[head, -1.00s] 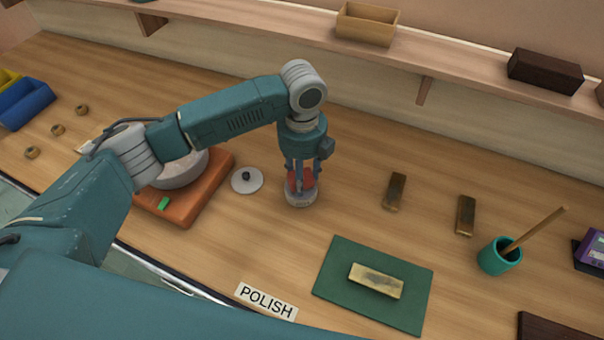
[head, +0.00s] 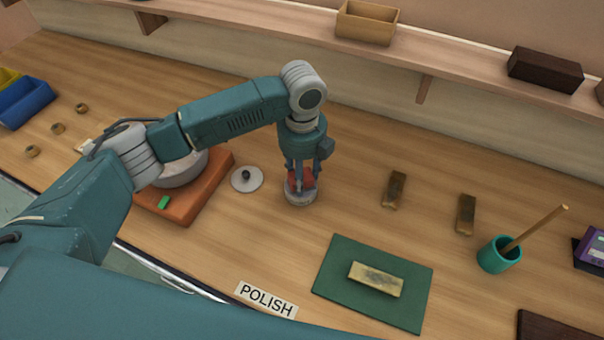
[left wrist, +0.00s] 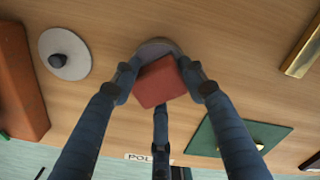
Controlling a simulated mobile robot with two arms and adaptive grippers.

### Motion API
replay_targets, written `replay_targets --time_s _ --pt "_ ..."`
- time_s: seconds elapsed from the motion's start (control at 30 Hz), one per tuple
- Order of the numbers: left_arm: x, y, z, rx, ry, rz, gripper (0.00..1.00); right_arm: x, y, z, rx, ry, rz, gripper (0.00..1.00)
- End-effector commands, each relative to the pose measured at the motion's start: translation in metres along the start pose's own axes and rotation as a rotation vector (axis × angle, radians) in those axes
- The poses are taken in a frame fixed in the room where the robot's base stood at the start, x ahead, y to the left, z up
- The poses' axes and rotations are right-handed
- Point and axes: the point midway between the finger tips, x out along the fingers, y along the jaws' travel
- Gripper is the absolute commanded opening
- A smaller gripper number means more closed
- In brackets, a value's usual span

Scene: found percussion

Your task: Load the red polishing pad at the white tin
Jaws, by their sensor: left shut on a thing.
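The red polishing pad (head: 301,179) is between the fingers of my left gripper (head: 300,182), which points straight down and is shut on it. The pad also shows as a red block in the left wrist view (left wrist: 160,82). The white tin (head: 301,197) stands on the bench directly under the pad, and its rim shows behind the pad in the left wrist view (left wrist: 156,47). The pad is at the tin's mouth; I cannot tell how far it is inside. A white lid with a dark knob (head: 246,180) lies left of the tin. My right gripper is not in view.
An orange-brown base (head: 190,212) with a grey bowl (head: 183,170) stands at left, partly behind my arm. A green mat (head: 333,281) bearing a brass bar (head: 375,279) lies at right front. Two more bars (head: 394,190) and a teal cup (head: 499,256) stand further right.

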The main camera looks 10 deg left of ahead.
Motion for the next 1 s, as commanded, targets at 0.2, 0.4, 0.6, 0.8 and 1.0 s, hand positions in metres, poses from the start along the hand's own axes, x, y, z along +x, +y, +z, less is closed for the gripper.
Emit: replay_targets --time_s 0.2,0.4,0.6,0.8,1.0 --pt "0.0003 0.0001 -0.0003 0.0 0.0 0.001 0.22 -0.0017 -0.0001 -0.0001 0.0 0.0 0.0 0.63" --pt "0.0007 0.0002 -0.0004 0.0 0.001 0.001 0.22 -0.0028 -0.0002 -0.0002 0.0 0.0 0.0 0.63" --pt "0.0012 0.0004 -0.0005 0.0 0.001 0.002 0.22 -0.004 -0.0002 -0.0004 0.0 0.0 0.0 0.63" --pt "0.0017 0.0006 -0.0007 0.001 0.002 0.002 0.22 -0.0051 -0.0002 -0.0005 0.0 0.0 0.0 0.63" --pt "0.0022 0.0008 -0.001 0.001 0.002 0.003 0.22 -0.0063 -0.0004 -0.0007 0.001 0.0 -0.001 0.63"
